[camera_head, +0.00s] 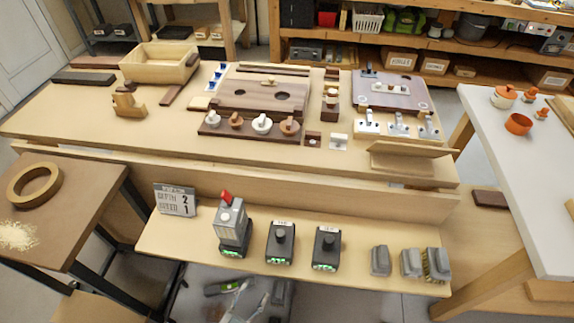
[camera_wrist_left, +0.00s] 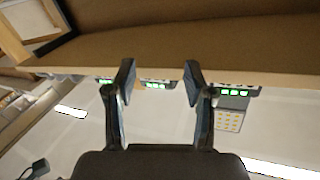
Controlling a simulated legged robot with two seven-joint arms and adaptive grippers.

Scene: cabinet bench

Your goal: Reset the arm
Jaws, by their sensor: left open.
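My left gripper (camera_head: 250,298) is low at the bottom edge of the head view, in front of and below the front shelf, and only partly seen. In the left wrist view my left gripper (camera_wrist_left: 158,80) has its two dark fingers spread apart with nothing between them. The shelf edge and green-lit devices (camera_wrist_left: 155,85) show behind the fingertips. My right gripper is in neither view.
The front shelf (camera_head: 205,240) carries a grey sign (camera_head: 175,199), green-lit black devices (camera_head: 280,243) and grey blocks (camera_head: 410,262). Behind it, the bench (camera_head: 70,115) holds wooden fixtures. A brown table (camera_head: 85,195) stands left, a white table (camera_head: 520,190) right.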

